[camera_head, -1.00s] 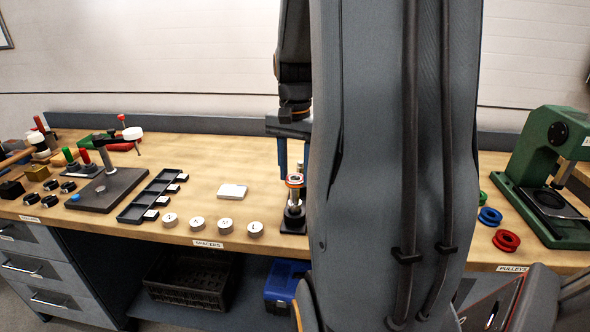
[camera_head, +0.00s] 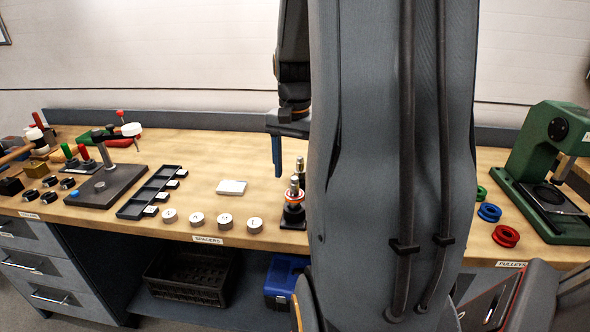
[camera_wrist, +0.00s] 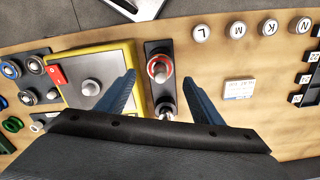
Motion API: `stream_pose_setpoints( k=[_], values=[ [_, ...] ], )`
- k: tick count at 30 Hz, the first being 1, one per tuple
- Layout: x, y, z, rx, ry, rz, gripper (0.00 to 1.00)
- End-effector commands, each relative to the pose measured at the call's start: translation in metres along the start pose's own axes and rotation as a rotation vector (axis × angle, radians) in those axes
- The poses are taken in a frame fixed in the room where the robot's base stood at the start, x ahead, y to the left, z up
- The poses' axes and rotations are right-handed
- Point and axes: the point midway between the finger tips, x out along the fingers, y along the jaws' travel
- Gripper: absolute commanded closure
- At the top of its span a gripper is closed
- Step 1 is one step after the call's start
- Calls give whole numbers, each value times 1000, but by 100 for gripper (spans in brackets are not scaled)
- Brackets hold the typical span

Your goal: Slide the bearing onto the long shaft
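The bearing, a ring with an orange-red edge (camera_head: 295,196), sits around the nearer of two upright metal shafts (camera_head: 295,183) on a small black base (camera_head: 292,222). The shaft's top stands above the ring. In the wrist view the bearing (camera_wrist: 160,63) encircles one shaft, and a second bare shaft (camera_wrist: 166,108) stands on the same base. I cannot tell for sure which shaft is longer. My gripper (camera_wrist: 160,92) is open and empty, with its blue fingers apart on either side of the base. In the head view one finger (camera_head: 277,156) shows; my arm hides the other.
A white block (camera_head: 231,187) and several round spacers (camera_head: 225,220) lie left of the base. A yellow-edged fixture (camera_wrist: 66,55) stands close by the base in the wrist view. Colored pulleys (camera_head: 505,236) and a green press (camera_head: 545,165) are at the right.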

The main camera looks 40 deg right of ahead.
Motion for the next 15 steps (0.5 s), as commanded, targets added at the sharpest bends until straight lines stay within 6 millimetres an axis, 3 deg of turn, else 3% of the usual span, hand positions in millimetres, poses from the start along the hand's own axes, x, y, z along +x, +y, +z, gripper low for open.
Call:
stream_pose_setpoints(
  k=[8,15],
  values=[
    [-9,0,-1,0,1,-1,39],
    [-47,-1,-1,0,4,-2,39]
  ],
)
